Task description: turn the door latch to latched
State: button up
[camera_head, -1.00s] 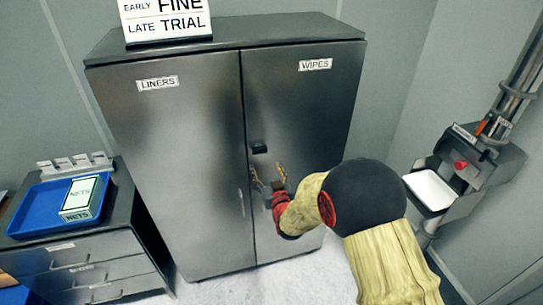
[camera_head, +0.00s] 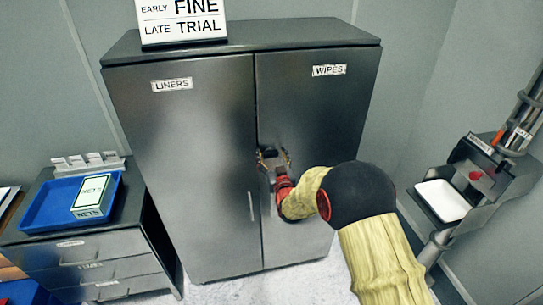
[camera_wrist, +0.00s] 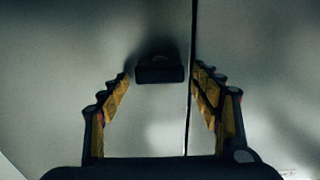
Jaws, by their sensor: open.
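The door latch (camera_head: 269,153) is a small black block on the right door of a dark metal cabinet (camera_head: 190,130), close to the seam between the two doors. In the wrist view the latch (camera_wrist: 160,70) looks wider than tall and sits left of the dark door seam. My gripper (camera_head: 274,160) is at the latch, its fingers spread to either side of it. In the wrist view the open gripper (camera_wrist: 161,82) has the latch centred between its fingertips; I cannot tell whether either finger touches it. The fingers partly cover the latch in the head view.
The left door has a LINERS label (camera_head: 172,85) and a slim handle (camera_head: 251,206). A WIPES label (camera_head: 329,70) marks the right door. A drawer unit with a blue tray (camera_head: 45,213) and NETS box (camera_head: 91,196) stands left. A dispenser with a white tray (camera_head: 443,200) is right.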

jog(key=shift+c, duration=0.3)
jog(key=c, duration=1.1)
jog(key=shift+f+n+b, duration=0.1)
jog(key=shift+n+b, duration=0.2)
jog(key=shift+b, duration=0.2)
jog(key=n+b, duration=0.1)
jog(key=b, duration=0.1)
jog(key=n+b, duration=0.2)
jog(key=shift+s+a+f+n, duration=0.1)
jog(key=shift+a+f+n, duration=0.1)
jog(key=shift+n, duration=0.1)
jog(key=n+b, duration=0.4)
jog(key=shift+a+n, duration=0.15)
jog(key=shift+n, duration=0.15)
jog(key=n+b, duration=0.1)
jog(key=n, duration=0.1)
jog(key=n+b, duration=0.2)
jog(key=shift+s+a+f+n, duration=0.1)
jog(key=shift+f+n, duration=0.1)
jog(key=shift+n, duration=0.1)
jog(key=shift+f+n+b, duration=0.15)
jog(key=shift+n+b, duration=1.05)
jog(key=shift+n, duration=1)
jog(key=o, duration=1.2)
jog(key=shift+c, duration=0.2)
